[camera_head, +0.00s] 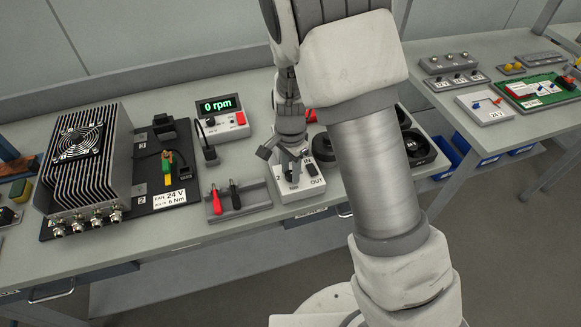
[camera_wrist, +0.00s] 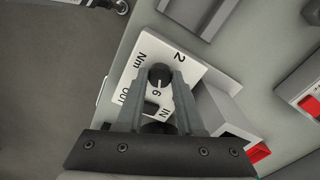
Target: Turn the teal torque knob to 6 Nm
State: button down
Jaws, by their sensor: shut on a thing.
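The torque knob (camera_wrist: 158,73) looks dark, not clearly teal, in the wrist view. It stands on a white-topped box (camera_wrist: 192,72) marked 2, 6, Nm, IN and OUT. A pale pointer line on the knob seems to face the 6; its exact angle is hard to read. My gripper (camera_wrist: 160,79) is shut on the knob, one finger on each side. In the head view my gripper (camera_head: 284,165) comes down over the box (camera_head: 308,188), and the fingers mostly hide the knob.
A display (camera_head: 218,105) reads 0 rpm.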

aim_at(290, 174)
jog(key=shift+m, duration=0.4)
jog(key=c, duration=0.5)
grip_release()
jog(key=shift+c, duration=0.2)
jog(key=shift+r, duration=0.1)
notch_tip(290, 174, up, 17)
jog(key=p, duration=0.1)
jog(key=shift+r, duration=0.15)
